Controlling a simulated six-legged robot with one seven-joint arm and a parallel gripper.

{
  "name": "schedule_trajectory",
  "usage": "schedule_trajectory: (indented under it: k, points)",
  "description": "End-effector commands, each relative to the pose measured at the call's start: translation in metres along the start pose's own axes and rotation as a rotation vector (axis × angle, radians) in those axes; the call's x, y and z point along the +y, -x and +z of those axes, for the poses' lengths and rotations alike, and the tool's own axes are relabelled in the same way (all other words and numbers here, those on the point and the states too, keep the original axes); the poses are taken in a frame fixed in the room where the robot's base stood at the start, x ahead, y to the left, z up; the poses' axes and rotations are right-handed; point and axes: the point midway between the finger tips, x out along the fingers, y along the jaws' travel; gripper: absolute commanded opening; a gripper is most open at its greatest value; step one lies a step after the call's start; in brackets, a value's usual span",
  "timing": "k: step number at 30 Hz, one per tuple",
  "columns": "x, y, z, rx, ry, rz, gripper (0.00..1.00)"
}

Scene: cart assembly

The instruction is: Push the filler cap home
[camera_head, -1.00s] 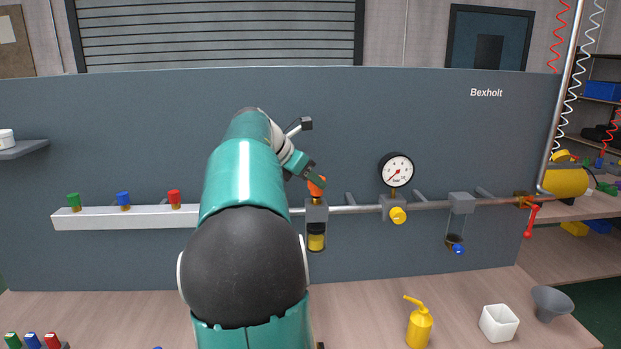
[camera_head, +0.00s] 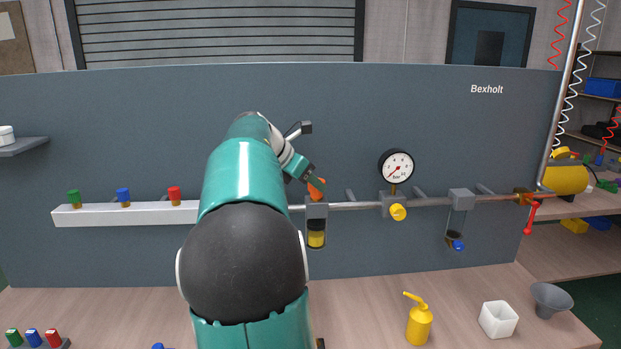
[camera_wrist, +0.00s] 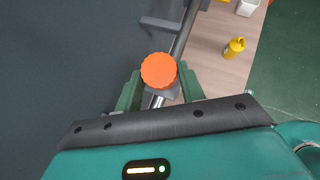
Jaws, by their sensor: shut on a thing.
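The orange filler cap (camera_head: 316,187) is at the top of the grey lubricator block (camera_head: 317,209), which has a bowl of yellow fluid (camera_head: 316,238) under it. My gripper (camera_head: 313,181) is at the cap, coming in from the upper left. In the wrist view the round ridged cap (camera_wrist: 158,70) sits between the green fingers of my gripper (camera_wrist: 158,88), which are shut on it. The cap's lower edge and the filler opening are hidden, so I cannot tell how deep the cap sits.
A pipe (camera_head: 350,206) runs right to a gauge (camera_head: 396,167), a yellow knob (camera_head: 398,212) and a red-handled valve (camera_head: 530,215). A white manifold (camera_head: 140,214) is at left. A yellow oil can (camera_head: 418,322), white container (camera_head: 498,320) and grey funnel (camera_head: 550,299) stand on the bench.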

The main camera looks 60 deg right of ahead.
Motion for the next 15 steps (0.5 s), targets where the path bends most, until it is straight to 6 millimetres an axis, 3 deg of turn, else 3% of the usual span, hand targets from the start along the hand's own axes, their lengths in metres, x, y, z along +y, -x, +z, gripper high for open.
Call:
schedule_trajectory:
  k: [15]
  points:
    - [0.0000,-0.0054,-0.0058,0.000,0.000,0.000,0.16]
